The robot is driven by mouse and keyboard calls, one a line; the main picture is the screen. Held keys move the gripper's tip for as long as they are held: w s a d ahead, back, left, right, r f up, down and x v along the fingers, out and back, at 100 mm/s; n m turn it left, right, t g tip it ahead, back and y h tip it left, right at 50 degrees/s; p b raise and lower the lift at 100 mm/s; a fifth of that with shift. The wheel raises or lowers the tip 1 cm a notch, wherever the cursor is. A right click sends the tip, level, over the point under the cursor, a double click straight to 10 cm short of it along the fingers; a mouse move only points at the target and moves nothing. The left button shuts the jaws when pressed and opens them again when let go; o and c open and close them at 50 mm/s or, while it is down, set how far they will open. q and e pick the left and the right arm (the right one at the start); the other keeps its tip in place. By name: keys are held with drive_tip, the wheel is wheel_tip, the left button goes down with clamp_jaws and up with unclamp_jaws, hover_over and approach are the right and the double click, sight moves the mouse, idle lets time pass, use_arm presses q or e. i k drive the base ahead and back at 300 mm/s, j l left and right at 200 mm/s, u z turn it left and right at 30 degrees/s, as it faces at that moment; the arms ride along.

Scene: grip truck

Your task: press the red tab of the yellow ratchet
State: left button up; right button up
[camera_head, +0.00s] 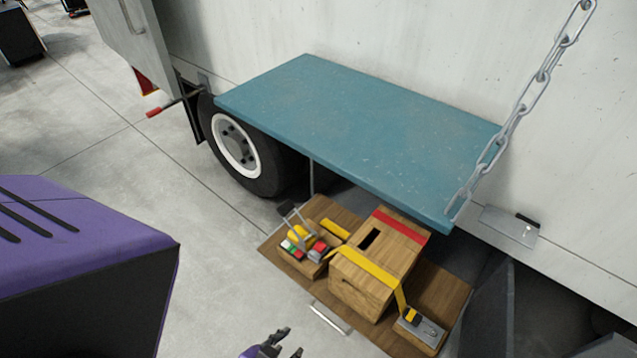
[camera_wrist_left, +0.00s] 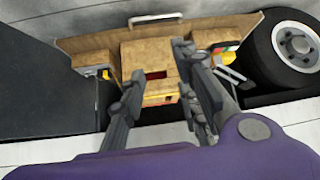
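A yellow strap (camera_head: 367,263) runs over a wooden box (camera_head: 362,287) and down to a small grey and yellow piece (camera_head: 412,315) on a wooden block, which looks like the ratchet. Its red tab cannot be made out. In the left wrist view a small yellow piece (camera_wrist_left: 103,73) shows left of the box (camera_wrist_left: 150,58). My left gripper (camera_head: 279,346) is at the bottom edge of the head view, in front and to the left of the box. Its fingers (camera_wrist_left: 160,65) are apart and empty, with the box beyond them. My right gripper is out of view.
The box stands on a wooden shelf (camera_head: 450,290) under a blue platform (camera_head: 350,115). A small crate (camera_head: 312,268) of red, green and yellow items sits left of it. A chain (camera_head: 520,112) hangs at the right. A truck wheel (camera_head: 240,145) stands behind.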

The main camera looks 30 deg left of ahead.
sight(320, 248)
drive_tip(key=u, duration=0.9)
